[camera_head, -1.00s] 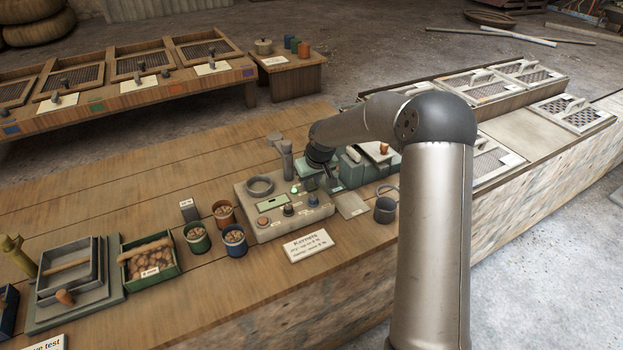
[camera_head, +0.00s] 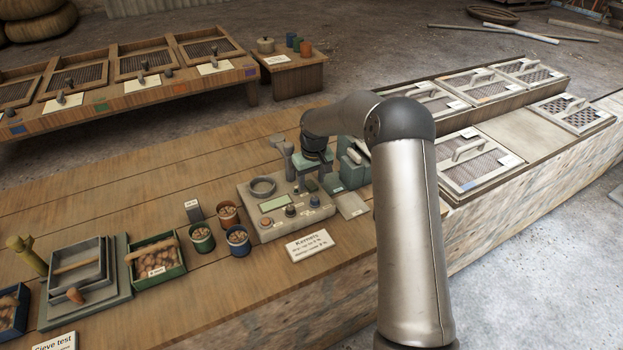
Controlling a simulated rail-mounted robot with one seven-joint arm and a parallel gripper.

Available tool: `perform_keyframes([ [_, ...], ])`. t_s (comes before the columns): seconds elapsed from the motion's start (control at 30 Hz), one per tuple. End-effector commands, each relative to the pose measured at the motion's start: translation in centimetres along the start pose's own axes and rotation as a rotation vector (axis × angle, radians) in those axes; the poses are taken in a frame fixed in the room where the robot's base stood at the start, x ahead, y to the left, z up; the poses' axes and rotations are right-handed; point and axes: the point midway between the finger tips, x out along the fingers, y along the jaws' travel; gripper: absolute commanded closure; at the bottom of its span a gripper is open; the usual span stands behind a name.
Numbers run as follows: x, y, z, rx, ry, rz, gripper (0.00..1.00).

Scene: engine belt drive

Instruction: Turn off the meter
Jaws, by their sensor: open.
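The meter (camera_head: 262,231) is a pale box on the wooden bench. Its top carries a grey ring (camera_head: 262,187), a greenish display (camera_head: 273,203), an orange button (camera_head: 267,221), a dark knob (camera_head: 290,210) and a bluish-grey knob (camera_head: 314,201). The display is too small to read. My gripper (camera_head: 322,171) is open and points down over the meter's right rear end. Its fingertips are small and dark, and I cannot tell whether they touch anything. I see nothing held between them.
A sign marked Kernels (camera_head: 309,245) lies in front of the meter. Several small cups of kernels, including a blue one (camera_head: 237,242), stand at its left. A green box (camera_head: 354,171) stands at its right. The bench behind the meter, toward the left, is clear.

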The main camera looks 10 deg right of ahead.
Motion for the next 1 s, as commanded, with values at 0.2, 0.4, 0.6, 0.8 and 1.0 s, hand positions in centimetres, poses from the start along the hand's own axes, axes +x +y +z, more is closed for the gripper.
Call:
perform_keyframes([
  [0.2,-1.9,0.1,-0.1,0.0,0.003,0.002,0.51],
  [0.4,-6.4,0.0,-0.1,0.0,0.005,0.003,0.51],
  [0.6,-11.3,0.0,-0.1,0.0,0.005,0.002,0.51],
  [0.8,-15.3,0.0,-0.1,0.001,0.004,0.001,0.51],
  [1.0,-17.1,0.0,0.0,0.0,0.0,0.0,0.51],
])
